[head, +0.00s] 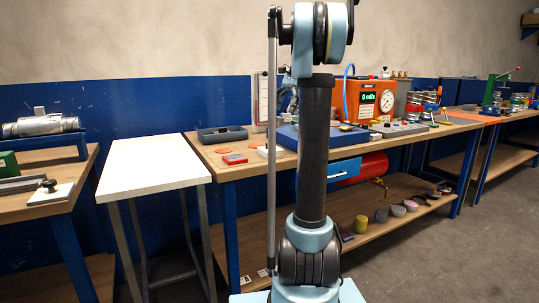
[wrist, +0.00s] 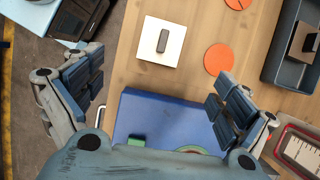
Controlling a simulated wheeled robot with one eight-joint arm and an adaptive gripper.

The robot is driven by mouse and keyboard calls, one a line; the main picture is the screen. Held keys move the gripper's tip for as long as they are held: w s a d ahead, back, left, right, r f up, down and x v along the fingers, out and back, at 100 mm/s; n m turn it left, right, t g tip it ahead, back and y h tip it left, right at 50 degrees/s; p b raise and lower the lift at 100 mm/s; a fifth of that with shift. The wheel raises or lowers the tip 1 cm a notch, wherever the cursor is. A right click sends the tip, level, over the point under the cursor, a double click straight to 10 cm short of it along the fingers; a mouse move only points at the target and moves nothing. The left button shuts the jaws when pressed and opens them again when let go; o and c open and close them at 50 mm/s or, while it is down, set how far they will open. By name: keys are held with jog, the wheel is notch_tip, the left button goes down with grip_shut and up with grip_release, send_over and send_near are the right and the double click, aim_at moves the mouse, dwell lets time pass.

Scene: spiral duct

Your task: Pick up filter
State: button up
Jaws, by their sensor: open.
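No part is clearly marked as the filter, and I cannot tell which one it is. In the wrist view a small dark grey block (wrist: 162,41) sits on a white square plate (wrist: 150,58) on the wooden bench, ahead of my gripper. My gripper (wrist: 157,84) is open and empty, its two fingers wide apart over the bench and a blue panel (wrist: 135,108). Two flat orange discs (wrist: 218,59) lie right of the white plate. In the head view my arm stands in front of the bench, and the gripper is hidden.
A grey tray (wrist: 285,70) with a brown-and-dark part is at the right of the wrist view. In the head view, an orange instrument box (head: 367,99) stands on the bench (head: 228,172). A white table (head: 153,160) to its left is bare.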

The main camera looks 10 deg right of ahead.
jog(key=w, duration=0.1)
send_over(270, 148)
jog(key=w+d, duration=0.2)
jog(key=d, duration=0.1)
jog(key=f, duration=1)
jog(key=shift+a+f, duration=0.15)
jog(key=shift+a, duration=0.1)
jog(key=shift+x, duration=2.95)
jog(key=shift+s, duration=0.1)
jog(key=c, duration=1.2)
